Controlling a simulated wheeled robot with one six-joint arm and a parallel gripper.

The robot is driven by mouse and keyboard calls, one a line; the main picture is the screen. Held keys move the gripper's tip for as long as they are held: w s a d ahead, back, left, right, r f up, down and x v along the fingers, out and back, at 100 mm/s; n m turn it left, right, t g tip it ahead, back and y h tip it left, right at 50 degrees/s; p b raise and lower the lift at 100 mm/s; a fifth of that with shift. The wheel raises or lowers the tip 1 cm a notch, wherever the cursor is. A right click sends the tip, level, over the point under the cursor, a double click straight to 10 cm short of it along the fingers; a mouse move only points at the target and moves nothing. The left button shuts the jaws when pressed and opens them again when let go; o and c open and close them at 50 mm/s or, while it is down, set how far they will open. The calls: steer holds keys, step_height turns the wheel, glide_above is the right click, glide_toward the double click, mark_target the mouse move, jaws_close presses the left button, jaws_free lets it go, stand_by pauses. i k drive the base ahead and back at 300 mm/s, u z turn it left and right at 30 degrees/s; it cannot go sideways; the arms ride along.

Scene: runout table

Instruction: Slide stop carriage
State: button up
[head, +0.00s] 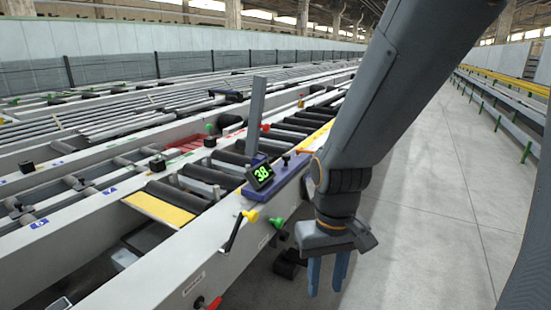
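The stop carriage (277,184) is a blue-purple block on the near side rail of the runout table. It carries an upright grey plate (256,112) and a small black display (260,177) with green digits that look like 38. A dark knob (286,159) stands on top of it, and an orange-red handle sits at its right end, close to my arm. My gripper (327,276) hangs to the right of the rail, over the aisle floor, with its blue fingers pointing down. It is apart from the carriage. The fingers show a gap between them with nothing in it.
Black rollers (180,195) and a yellow plate (160,208) lie left of the carriage. A yellow-knobbed lever (239,229), a green knob (277,223) and a red-handled valve (206,303) are on the near rail's side. The concrete aisle (430,200) on the right is clear.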

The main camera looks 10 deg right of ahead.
mark_target(264, 180)
steer(key=k, duration=0.65)
steer(key=z, duration=0.85)
steer(key=i, duration=1.8)
steer(key=u, duration=0.75)
